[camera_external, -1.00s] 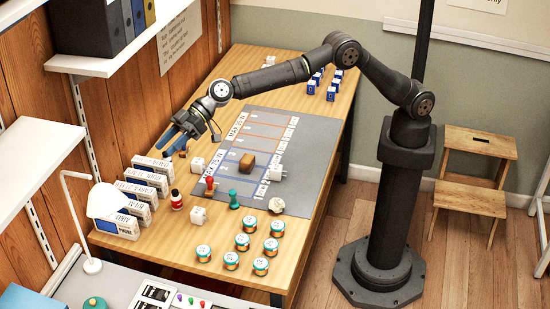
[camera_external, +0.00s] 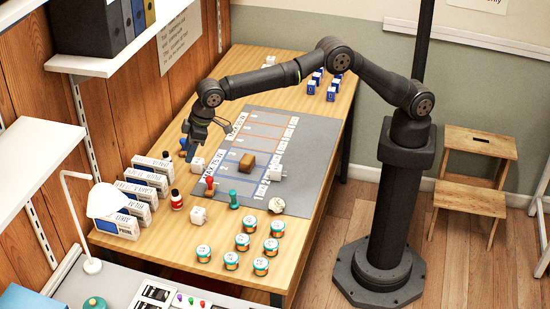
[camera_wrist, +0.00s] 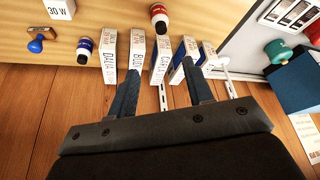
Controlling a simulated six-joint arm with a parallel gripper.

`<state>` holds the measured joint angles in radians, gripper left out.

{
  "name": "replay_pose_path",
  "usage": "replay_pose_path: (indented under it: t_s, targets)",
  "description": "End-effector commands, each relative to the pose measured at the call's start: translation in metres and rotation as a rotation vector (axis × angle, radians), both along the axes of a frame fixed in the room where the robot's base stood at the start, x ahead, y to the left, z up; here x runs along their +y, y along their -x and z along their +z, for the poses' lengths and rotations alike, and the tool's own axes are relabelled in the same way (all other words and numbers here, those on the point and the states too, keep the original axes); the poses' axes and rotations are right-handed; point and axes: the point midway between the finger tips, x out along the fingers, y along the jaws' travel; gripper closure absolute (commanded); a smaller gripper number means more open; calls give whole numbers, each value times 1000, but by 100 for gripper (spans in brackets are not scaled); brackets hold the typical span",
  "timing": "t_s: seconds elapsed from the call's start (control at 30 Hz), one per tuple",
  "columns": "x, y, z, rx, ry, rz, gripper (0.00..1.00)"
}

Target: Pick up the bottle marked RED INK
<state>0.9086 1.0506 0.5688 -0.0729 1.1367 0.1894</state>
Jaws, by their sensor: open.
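A red bottle with a black cap (camera_external: 176,199) stands on the table beside the row of boxes; I take it for the RED INK bottle, but its label is not readable. A red bottle also shows at the top of the wrist view (camera_wrist: 159,16). A second bottle, with blue on it (camera_wrist: 84,46), stands near the boxes' other end in the wrist view; its label is too small to read. My gripper (camera_external: 191,148) is open and empty, pointing down above the table, beyond the red bottle and apart from it. Its two fingers also show in the wrist view (camera_wrist: 160,70).
Several upright boxes (camera_wrist: 109,54) stand in a row along the wall side. A blue-handled stamp (camera_wrist: 37,40) and white cubes (camera_external: 198,215) are close by. A red pawn-shaped piece (camera_external: 210,185) stands right of the red bottle. Striped jars (camera_external: 242,241) fill the near right.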

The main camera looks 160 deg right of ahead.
Motion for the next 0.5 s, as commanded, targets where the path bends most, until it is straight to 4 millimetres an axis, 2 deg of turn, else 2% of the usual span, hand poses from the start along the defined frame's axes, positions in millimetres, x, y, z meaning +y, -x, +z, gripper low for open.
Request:
replay_pose_path:
  t_s: [0.3, 0.5]
  targets:
    - [-22, -12, -63, 1, -2, 1, 53]
    - [-33, -18, -90, 0, 0, 1, 53]
